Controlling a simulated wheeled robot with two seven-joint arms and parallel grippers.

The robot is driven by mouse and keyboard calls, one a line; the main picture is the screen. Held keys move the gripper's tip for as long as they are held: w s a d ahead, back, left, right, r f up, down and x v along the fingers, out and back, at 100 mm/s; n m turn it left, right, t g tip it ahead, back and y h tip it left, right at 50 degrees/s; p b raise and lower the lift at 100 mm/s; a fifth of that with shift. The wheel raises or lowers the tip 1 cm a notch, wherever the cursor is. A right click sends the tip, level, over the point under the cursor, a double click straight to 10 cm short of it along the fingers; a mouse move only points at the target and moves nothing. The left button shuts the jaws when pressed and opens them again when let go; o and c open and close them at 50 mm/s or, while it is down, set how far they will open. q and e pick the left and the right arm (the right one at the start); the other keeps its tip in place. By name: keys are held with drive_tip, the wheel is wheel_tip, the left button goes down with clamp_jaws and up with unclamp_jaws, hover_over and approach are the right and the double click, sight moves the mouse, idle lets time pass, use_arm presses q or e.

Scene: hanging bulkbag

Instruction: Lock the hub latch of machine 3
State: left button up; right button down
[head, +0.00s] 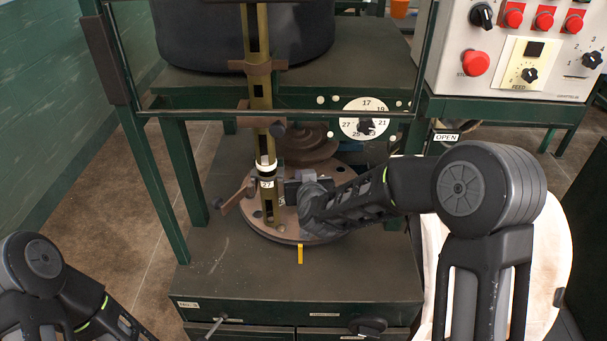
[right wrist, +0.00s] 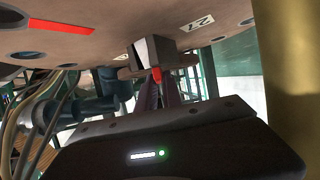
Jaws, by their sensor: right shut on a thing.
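The round brown hub plate (head: 262,222) lies on machine 3's dark green table, with the olive post (head: 257,130) rising at its left side. My right gripper (head: 287,190) reaches in from the right, low over the plate and beside the post. In the right wrist view the plate's face (right wrist: 110,30) fills the top, and a small grey block with a red end (right wrist: 156,52) sits at my jaws (right wrist: 160,88). My right gripper is shut on this piece, apparently the hub latch. The exact finger contact is partly hidden. My left gripper is out of view.
A brown lever (head: 233,200) sticks out left of the post. A yellow marker (head: 300,254) is at the table's front. The control box (head: 515,50) and numbered dial (head: 366,118) are behind. Green frame legs (head: 150,170) bound the left. The table front (head: 300,285) is clear.

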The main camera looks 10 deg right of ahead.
drive_tip(key=c, duration=1.5)
unclamp_jaws()
drive_tip(key=shift+v, duration=3.9)
